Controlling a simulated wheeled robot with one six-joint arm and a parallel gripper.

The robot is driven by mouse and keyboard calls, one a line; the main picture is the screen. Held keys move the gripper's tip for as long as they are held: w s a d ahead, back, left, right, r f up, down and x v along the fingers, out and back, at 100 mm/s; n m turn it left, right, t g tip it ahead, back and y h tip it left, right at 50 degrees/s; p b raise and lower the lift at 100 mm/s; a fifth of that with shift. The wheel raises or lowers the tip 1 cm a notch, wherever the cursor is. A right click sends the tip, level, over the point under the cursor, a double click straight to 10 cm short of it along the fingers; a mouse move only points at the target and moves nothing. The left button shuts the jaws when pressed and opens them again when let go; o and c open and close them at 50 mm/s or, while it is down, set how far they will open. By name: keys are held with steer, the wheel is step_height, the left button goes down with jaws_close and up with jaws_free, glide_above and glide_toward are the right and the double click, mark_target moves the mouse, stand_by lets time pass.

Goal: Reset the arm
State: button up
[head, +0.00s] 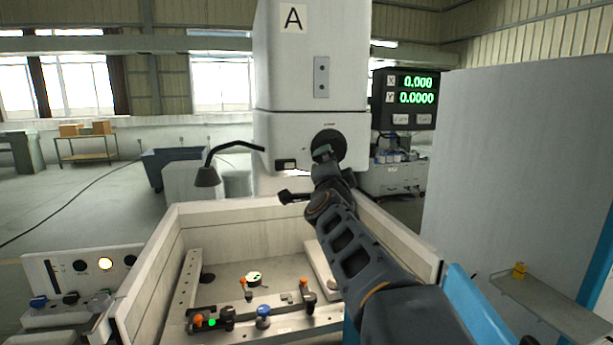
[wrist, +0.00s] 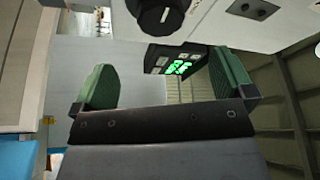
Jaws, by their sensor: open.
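My arm reaches forward from the lower right of the head view, over the machine's open work tank (head: 160,240). My gripper (head: 322,152) is in front of the white machine head (head: 312,60) marked A, near its round black knob (head: 330,143). In the wrist view my gripper (wrist: 165,85) shows two green fingers set wide apart, with nothing between them. The black knob (wrist: 162,14) shows beyond the fingers at the top, apart from them. I cannot tell the exact distance from the gripper to the machine head.
A black readout (head: 404,99) with green digits stands right of the machine head. A bent lamp (head: 207,176) is at the left. Clamps with orange and blue knobs (head: 263,311) sit in the tank. A grey panel (head: 520,170) fills the right, above a small shelf (head: 545,305).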

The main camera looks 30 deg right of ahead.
steer(key=a+f+n+g+y, duration=0.2)
steer(key=a+f+n+y, duration=0.35)
steer(key=f, duration=0.25)
steer(key=a+f+n+g+y, duration=0.2)
steer(key=a+f+n+y, duration=0.2)
steer(key=f+n, duration=0.3)
steer(key=s+a+f+n+g+y, duration=0.1)
steer(key=s+a+f+n+g, duration=0.3)
steer(key=s+f, duration=0.4)
steer(key=s+a+f+n+g+y, duration=0.1)
steer(key=s+a+f+n+g, duration=0.2)
steer(key=s+a+f, duration=0.3)
steer(key=s+f+g, duration=0.1)
steer(key=s, duration=0.2)
steer(key=shift+s+a+f+n, duration=0.35)
steer(key=shift+a+f, duration=0.05)
